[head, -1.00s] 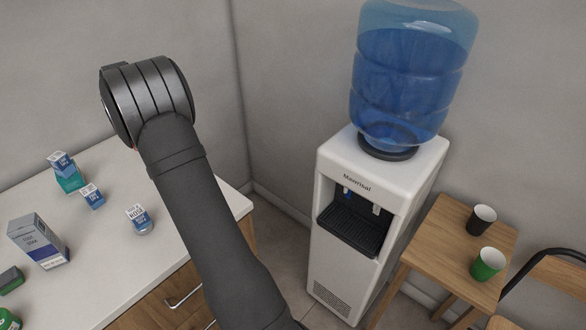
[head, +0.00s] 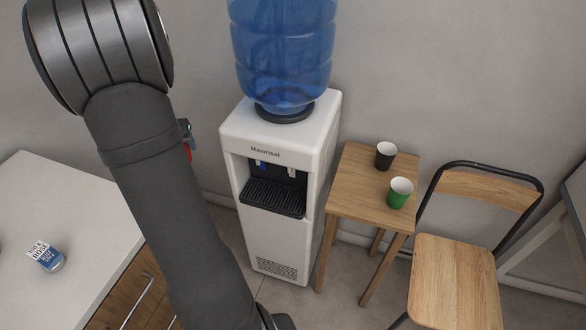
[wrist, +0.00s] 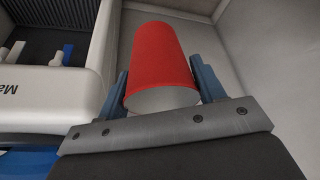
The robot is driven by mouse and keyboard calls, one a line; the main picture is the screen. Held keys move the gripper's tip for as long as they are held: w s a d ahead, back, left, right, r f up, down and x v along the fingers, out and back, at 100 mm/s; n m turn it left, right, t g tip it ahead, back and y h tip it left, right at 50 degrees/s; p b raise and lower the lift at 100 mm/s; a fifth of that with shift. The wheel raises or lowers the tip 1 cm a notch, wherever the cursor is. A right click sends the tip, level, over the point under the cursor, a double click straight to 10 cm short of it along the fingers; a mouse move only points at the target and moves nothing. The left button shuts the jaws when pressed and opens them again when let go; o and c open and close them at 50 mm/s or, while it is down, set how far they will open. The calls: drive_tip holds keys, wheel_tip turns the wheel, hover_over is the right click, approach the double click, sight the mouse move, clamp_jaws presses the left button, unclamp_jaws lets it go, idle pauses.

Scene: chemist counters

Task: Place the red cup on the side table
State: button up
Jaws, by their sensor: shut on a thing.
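The red cup (wrist: 161,60) is between the two blue fingers of my gripper (wrist: 163,85) in the wrist view, and the gripper is shut on it. In the head view only a sliver of the red cup (head: 187,152) and part of my gripper (head: 187,132) show past my arm; the rest is hidden. The wooden side table (head: 358,193) stands right of the water dispenser. A black cup (head: 385,156) and a green cup (head: 400,193) stand upright on it. My gripper is left of the table, apart from it.
The white water dispenser (head: 270,135) with its blue bottle (head: 283,55) stands between my arm and the side table. A wooden chair (head: 455,280) is right of the table. A white counter (head: 60,215) with a small labelled jar (head: 45,256) is at the left. The table's left part is bare.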

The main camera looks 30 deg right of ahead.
drive_tip(key=s+d+f+m, duration=0.1)
drive_tip(key=s+d+f, duration=0.5)
drive_tip(key=s+d, duration=0.55)
drive_tip(key=s+d+f+m, duration=0.2)
drive_tip(key=s+d+f, duration=0.4)
drive_tip(key=s+d, duration=0.5)
drive_tip(key=s+d+r+m+h, duration=0.1)
drive_tip(key=s+d+r, duration=0.25)
drive_tip(key=d, duration=0.55)
drive_tip(key=s+d+r+m+g, duration=0.1)
drive_tip(key=s+d+r, duration=0.25)
drive_tip(key=d, duration=0.45)
drive_tip(key=s+d+r+m+h, duration=0.1)
drive_tip(key=s+d+r, duration=0.1)
drive_tip(key=s+d, duration=0.5)
hover_over(356, 191)
drive_tip(key=shift+w+f, duration=0.1)
drive_tip(key=shift+f, duration=5.25)
drive_tip(key=shift+f, duration=0.15)
drive_tip(key=o, duration=0.9)
